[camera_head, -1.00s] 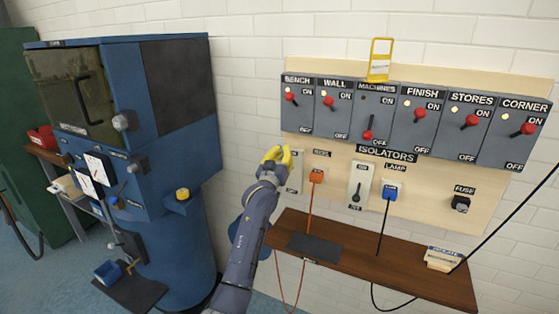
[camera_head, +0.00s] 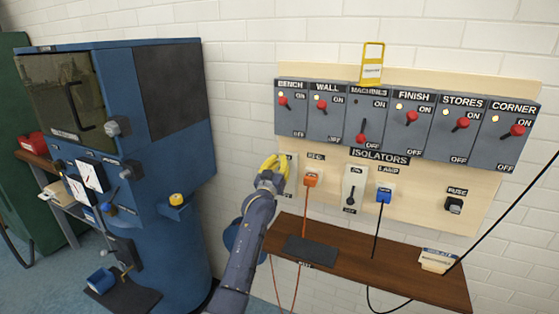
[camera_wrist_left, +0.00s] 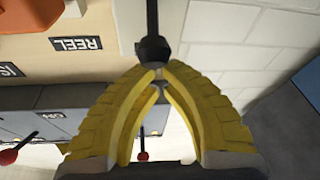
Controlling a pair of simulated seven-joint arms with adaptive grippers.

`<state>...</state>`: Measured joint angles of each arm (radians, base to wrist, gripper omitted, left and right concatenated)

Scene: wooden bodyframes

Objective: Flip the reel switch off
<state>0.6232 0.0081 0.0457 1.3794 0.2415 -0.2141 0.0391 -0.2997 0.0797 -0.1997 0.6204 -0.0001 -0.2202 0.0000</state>
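The reel switch has a pale plate (camera_head: 292,172), mostly hidden behind my left gripper in the head view, left of the orange plug. In the left wrist view its black lever (camera_wrist_left: 152,48) stands right at the fingertips, near the REEL label (camera_wrist_left: 76,44). My left gripper (camera_head: 274,161) has yellow fingers whose tips (camera_wrist_left: 158,72) come together just below the lever's knob in the wrist picture. I see nothing clearly held between them; whether they touch the knob I cannot tell. My right gripper is not in view.
The orange plug (camera_head: 311,180) with its cord is close to the right. Beyond it are the lamp switch (camera_head: 354,187) and blue plug (camera_head: 384,196). Isolators with red levers (camera_head: 410,118) line the board above. A brown shelf (camera_head: 350,261) is below; a blue machine (camera_head: 130,150) stands left.

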